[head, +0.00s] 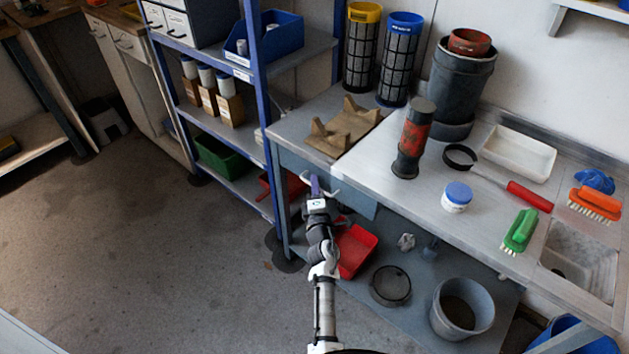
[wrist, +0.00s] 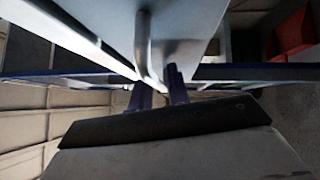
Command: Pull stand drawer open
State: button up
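The stand drawer (head: 352,198) is a blue-grey front under the left end of the metal bench. Its front also fills the upper middle of the wrist view (wrist: 190,28). A pale bar handle (wrist: 143,42) stands out from that front. My gripper (head: 315,184) is at the handle, in front of the drawer. In the wrist view its two purple fingers (wrist: 160,91) stand close together with the handle's end running in between them; they look shut on it, though the contact itself is partly hidden. I cannot tell whether the drawer is slightly out.
A blue shelf rack (head: 262,120) stands close on the left. A red bin (head: 353,248) and a grey bucket (head: 462,308) are on the lower shelf beneath. The bench top (head: 375,190) holds a red-black cylinder (head: 413,140) and other items. Open floor (head: 150,250) lies left.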

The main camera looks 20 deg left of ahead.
jog(key=shift+c, duration=0.4)
grip_shut()
jog(key=shift+s, duration=0.15)
